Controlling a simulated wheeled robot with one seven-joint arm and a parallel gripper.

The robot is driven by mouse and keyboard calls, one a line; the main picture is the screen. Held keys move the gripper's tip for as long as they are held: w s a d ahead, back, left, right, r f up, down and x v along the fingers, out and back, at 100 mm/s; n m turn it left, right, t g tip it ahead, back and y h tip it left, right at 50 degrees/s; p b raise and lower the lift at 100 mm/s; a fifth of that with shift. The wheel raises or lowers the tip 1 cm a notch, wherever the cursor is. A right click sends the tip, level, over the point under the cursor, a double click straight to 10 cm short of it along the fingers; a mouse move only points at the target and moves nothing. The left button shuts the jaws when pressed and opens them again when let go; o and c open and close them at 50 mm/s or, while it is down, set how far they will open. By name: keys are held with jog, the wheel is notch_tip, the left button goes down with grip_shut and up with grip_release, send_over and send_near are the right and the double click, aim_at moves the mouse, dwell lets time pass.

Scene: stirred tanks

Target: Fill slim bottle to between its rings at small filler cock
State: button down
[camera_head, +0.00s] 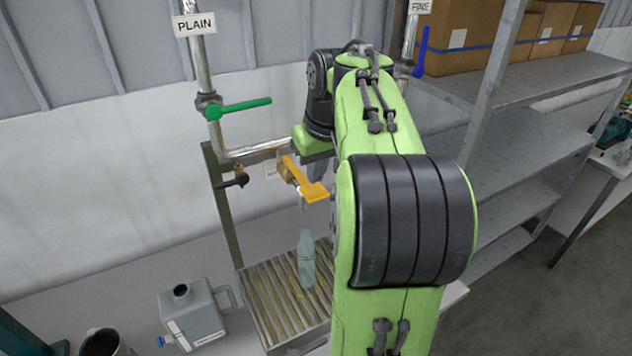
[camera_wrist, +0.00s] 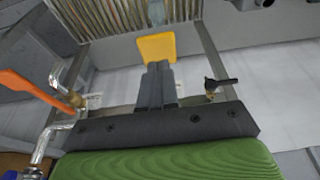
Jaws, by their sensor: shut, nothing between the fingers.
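The slim bottle (camera_head: 306,260) is pale blue-grey and stands upright on the slatted grate (camera_head: 262,305), below a small spout. Its rings and liquid level are too small to make out. A yellow lever (camera_head: 303,182) sits above the bottle; it also shows as a yellow plate in the wrist view (camera_wrist: 157,46). My gripper (camera_wrist: 158,66) is shut and empty, its fingertips at the near edge of this lever; contact is unclear. In the head view my arm hides the fingertips. A smaller black-handled cock (camera_head: 238,181) is left of the lever.
A pipe labelled PLAIN (camera_head: 194,25) carries a green lever (camera_head: 240,107). A second labelled pipe (camera_head: 419,6) has a blue lever (camera_head: 421,50). A grey jug (camera_head: 191,315) stands left of the grate. Shelves with boxes (camera_head: 463,35) are at right.

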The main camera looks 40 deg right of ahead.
aim_at(317, 195)
notch_tip(317, 195, down, 3)
jog(key=shift+r, duration=0.15)
jog(key=f+b, duration=0.1)
jog(key=b, duration=0.1)
jog(key=f+t+b, duration=0.1)
jog(key=b, duration=0.1)
jog(key=f+t+b, duration=0.1)
jog(key=f+b, duration=0.1)
jog(key=shift+s+a+h, duration=0.1)
jog(key=shift+s+h, duration=0.25)
jog(key=shift+h, duration=0.05)
jog(key=shift+r+t, duration=0.3)
jog(key=shift+r+p, duration=0.1)
jog(key=shift+p, duration=0.2)
dwell(5.2)
